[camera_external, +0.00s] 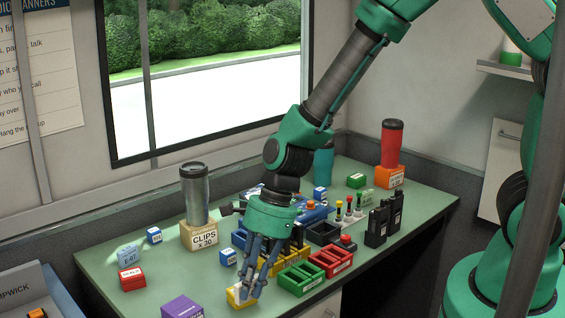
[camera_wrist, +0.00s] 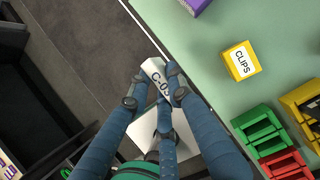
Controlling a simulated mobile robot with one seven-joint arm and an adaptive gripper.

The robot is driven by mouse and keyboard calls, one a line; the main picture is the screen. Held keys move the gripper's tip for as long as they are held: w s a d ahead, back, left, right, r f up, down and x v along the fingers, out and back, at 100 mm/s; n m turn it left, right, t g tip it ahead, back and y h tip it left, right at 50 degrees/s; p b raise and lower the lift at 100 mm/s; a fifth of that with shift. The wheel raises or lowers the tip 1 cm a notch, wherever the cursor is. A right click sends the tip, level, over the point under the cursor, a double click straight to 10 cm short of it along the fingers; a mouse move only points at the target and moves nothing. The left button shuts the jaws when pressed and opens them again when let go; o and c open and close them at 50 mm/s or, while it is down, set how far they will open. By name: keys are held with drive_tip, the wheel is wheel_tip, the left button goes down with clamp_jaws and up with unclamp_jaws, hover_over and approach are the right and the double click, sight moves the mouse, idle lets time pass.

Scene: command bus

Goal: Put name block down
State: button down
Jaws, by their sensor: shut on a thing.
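In the wrist view a white name block (camera_wrist: 152,71) with dark lettering starting "C-0" is held between my fingers, tilted; the rest of its lettering is covered. My gripper (camera_wrist: 164,88) is shut on it. In the external view my gripper (camera_external: 251,291) points down at the table's front edge, with a yellow block (camera_external: 234,301) behind or beside the fingers. The held block is hard to make out there. In the wrist view the block is over or just outside the table edge, apart from the yellow block (camera_wrist: 232,72) labelled CLIPS.
The green table (camera_wrist: 215,25) has a purple block (camera_external: 182,307), a green bin (camera_external: 300,278) and a red bin (camera_external: 332,263) near its front. A steel tumbler (camera_external: 195,195) stands on a CLIPS box (camera_external: 199,235). Free tabletop lies around the yellow block. Dark floor (camera_wrist: 85,40) lies beyond the edge.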

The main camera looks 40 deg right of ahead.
idle(0.3)
drive_tip(key=b, duration=0.2)
approach(176, 312)
drive_tip(key=shift+w+a+f, duration=0.1)
drive_tip(key=shift+a+f, duration=0.5)
drive_tip(key=shift+a, duration=0.3)
drive_tip(key=shift+f, duration=0.1)
drive_tip(key=shift+f+b, duration=0.65)
drive_tip(key=shift+f, duration=1)
drive_tip(key=c, duration=1.6)
unclamp_jaws()
drive_tip(key=shift+f, duration=0.15)
